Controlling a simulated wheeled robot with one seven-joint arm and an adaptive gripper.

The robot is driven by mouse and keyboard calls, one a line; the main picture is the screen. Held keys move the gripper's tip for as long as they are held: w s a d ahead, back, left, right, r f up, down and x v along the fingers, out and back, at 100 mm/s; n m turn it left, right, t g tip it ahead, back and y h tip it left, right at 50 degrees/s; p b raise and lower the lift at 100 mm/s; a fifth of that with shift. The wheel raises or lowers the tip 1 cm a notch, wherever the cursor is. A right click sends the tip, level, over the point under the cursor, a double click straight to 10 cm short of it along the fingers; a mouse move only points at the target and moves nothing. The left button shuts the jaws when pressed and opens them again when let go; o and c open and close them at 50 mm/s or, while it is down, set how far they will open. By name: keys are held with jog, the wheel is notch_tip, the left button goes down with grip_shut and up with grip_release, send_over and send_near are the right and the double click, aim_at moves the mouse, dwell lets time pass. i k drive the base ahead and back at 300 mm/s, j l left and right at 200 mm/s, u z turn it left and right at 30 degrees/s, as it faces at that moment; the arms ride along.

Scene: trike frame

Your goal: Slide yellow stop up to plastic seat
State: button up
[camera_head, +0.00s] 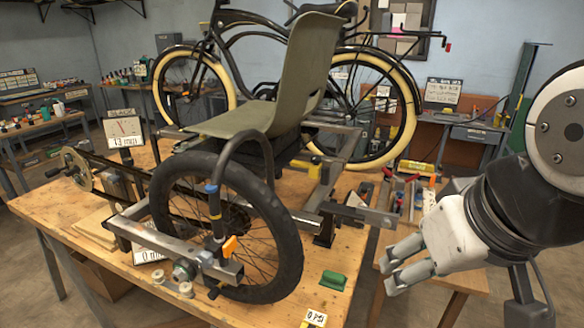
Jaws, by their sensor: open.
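The plastic seat (240,118) is olive-grey with a tall backrest and is mounted on the trike frame above the workbench. A small yellow piece (315,169), which looks like the yellow stop, sits on the metal frame just right of the seat. A gap shows between it and the seat pan, but I cannot tell its exact size. My gripper (402,266) is at the right, open and empty, in front of and to the right of the frame. It is well apart from the yellow piece and the seat.
A black wheel (228,235) stands in front of the seat, with an orange-handled clamp (230,246) by it. A tool tray (398,207) stands at right. A bicycle (375,90) is behind.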

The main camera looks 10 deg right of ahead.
aim_at(314, 170)
jog(key=i+l+u, duration=0.15)
jog(key=l+u, duration=0.2)
jog(key=i+l+u, duration=0.1)
jog(key=l+u, duration=0.3)
